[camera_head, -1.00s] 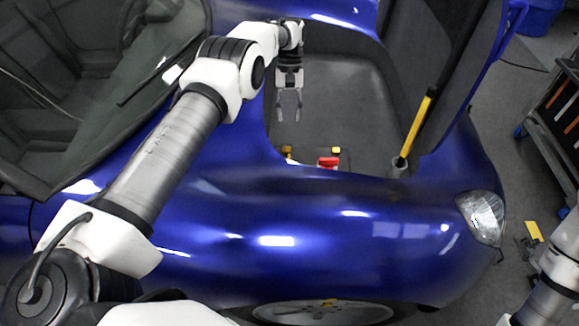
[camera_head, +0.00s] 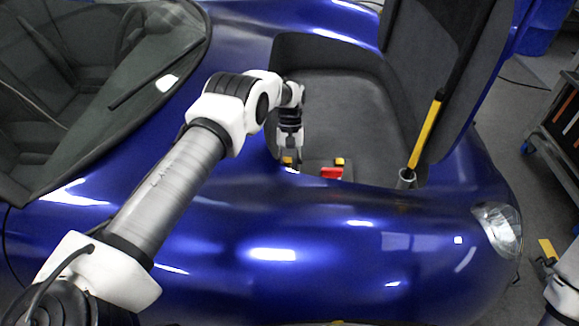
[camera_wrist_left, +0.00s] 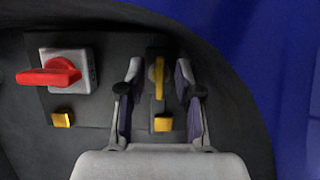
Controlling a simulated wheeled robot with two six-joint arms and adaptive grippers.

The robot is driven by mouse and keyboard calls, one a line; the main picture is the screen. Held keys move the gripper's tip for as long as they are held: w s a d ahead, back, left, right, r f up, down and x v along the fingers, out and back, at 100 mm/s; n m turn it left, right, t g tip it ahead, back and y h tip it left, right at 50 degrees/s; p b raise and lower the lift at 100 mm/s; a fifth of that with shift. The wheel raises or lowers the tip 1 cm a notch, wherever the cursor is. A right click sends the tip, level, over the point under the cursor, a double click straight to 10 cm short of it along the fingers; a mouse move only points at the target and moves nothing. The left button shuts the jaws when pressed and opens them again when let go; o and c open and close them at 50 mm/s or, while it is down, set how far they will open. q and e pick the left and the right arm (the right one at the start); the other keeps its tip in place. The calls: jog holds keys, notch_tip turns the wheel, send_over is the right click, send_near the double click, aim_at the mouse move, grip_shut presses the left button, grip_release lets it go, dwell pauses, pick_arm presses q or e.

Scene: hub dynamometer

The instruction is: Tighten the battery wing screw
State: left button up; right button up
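The wing screw is most likely the upright yellow piece (camera_wrist_left: 159,78) on a dark mount in the left wrist view. My left gripper (camera_wrist_left: 157,88) is open, with one finger on each side of this piece; I cannot tell whether they touch it. In the head view my left gripper (camera_head: 289,157) reaches down into the front compartment of the blue car. Its fingers and the yellow piece are hard to make out there.
A red rotary switch (camera_wrist_left: 62,74) on a grey base sits left of the fingers; it also shows in the head view (camera_head: 331,173). Small yellow blocks (camera_wrist_left: 62,120) lie near it. A yellow-and-black strut (camera_head: 425,130) stands at the compartment's right. The blue body edge lies close by.

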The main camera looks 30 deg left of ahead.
pick_arm(q)
grip_shut()
